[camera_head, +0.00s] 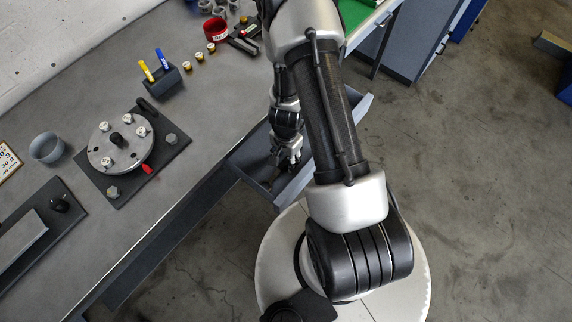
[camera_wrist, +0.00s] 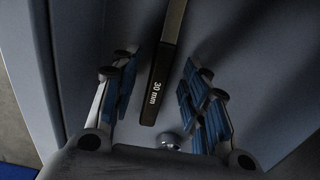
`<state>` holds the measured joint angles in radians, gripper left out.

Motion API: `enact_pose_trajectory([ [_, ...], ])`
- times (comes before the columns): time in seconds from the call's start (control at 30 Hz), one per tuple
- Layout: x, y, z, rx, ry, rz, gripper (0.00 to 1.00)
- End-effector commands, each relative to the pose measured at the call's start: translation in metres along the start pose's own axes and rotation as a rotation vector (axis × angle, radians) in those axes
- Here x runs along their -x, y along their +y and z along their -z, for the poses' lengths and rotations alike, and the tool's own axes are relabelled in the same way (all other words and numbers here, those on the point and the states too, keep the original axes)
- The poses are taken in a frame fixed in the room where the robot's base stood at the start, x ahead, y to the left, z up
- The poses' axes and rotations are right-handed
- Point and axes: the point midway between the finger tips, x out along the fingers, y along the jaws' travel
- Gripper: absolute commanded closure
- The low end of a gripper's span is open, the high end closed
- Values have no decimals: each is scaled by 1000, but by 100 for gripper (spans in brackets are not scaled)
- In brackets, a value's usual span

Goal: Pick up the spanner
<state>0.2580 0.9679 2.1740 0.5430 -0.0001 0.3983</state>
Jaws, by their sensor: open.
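The spanner (camera_wrist: 162,85) shows in the wrist view as a long bar with a dark grip marked "30 mm" and a lighter metal shaft above it. It lies in the grey-blue drawer (camera_wrist: 255,50), and its far end runs out of the picture. My gripper (camera_wrist: 158,78) is open, with one blue-padded finger on each side of the dark grip and gaps between. In the head view my gripper (camera_head: 288,165) reaches down into the open drawer (camera_head: 245,165) below the bench. The spanner is hidden there by my arm.
The workbench (camera_head: 215,110) stands beside the drawer. On it are a round rotor (camera_head: 130,150) on a dark plate, a pen holder (camera_head: 167,80), a red ring (camera_head: 216,30) and a grey cup (camera_head: 46,148). A small round metal thing (camera_wrist: 171,140) shows near the grip. Drawer walls are close to my gripper.

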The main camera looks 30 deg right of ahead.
Motion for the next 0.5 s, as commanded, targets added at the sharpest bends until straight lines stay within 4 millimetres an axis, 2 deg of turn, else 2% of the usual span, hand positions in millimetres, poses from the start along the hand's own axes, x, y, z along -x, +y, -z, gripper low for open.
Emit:
enact_pose_trajectory([
  [0.03,-5,0,0,0,0,0,58],
  [0.27,-3,0,0,0,0,0,58],
  [0.5,-3,0,0,0,0,0,74],
])
